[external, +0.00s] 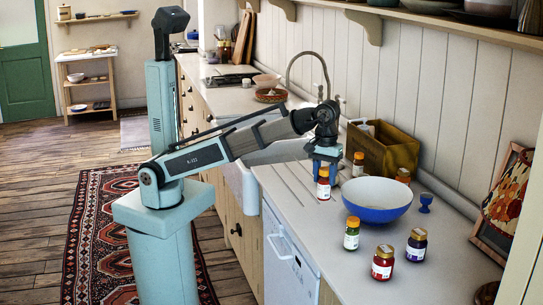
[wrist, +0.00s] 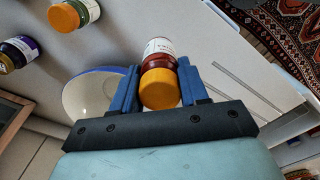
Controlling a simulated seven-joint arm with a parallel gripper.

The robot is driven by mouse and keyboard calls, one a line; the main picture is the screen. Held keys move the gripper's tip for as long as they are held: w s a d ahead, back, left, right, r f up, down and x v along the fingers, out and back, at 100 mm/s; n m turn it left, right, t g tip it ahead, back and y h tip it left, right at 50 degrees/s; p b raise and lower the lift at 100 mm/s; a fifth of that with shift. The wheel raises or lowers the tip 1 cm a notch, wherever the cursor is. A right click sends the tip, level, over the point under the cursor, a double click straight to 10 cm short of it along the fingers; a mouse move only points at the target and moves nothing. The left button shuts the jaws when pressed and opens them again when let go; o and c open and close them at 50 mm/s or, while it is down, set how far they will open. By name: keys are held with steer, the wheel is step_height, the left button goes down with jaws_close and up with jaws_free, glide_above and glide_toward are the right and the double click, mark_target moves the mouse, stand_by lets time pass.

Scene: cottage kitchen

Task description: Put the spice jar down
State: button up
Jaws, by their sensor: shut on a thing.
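My gripper (external: 322,168) points down over the counter beside the sink and is shut on a spice jar (external: 323,188) with an orange lid, a white label and reddish contents. In the wrist view the jar (wrist: 159,60) sits between the two blue fingers (wrist: 158,82), its orange lid towards me. The jar looks upright, its base close to the countertop (external: 290,190). I cannot tell whether it touches. A blue bowl, white inside (external: 377,195), stands just right of it and also shows in the wrist view (wrist: 85,98).
Another orange-lidded jar (external: 358,165) stands by a wooden box (external: 385,150) behind. The counter's front left is clear.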

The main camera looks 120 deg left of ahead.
steer(key=w+a+r, duration=0.2)
steer(key=w+a, duration=0.4)
steer(key=w, duration=0.4)
steer(key=w+a+f, duration=0.2)
steer(key=w+a, duration=0.2)
steer(key=a, duration=0.6)
steer(key=shift+n, duration=0.3)
steer(key=shift+w+f, duration=0.1)
steer(key=shift+f, duration=4.7)
steer(key=shift+f, duration=0.1)
steer(key=o, duration=1.1)
step_height(320, 180, up, 12)
steer(key=shift+r, duration=0.1)
steer(key=shift+o, duration=0.3)
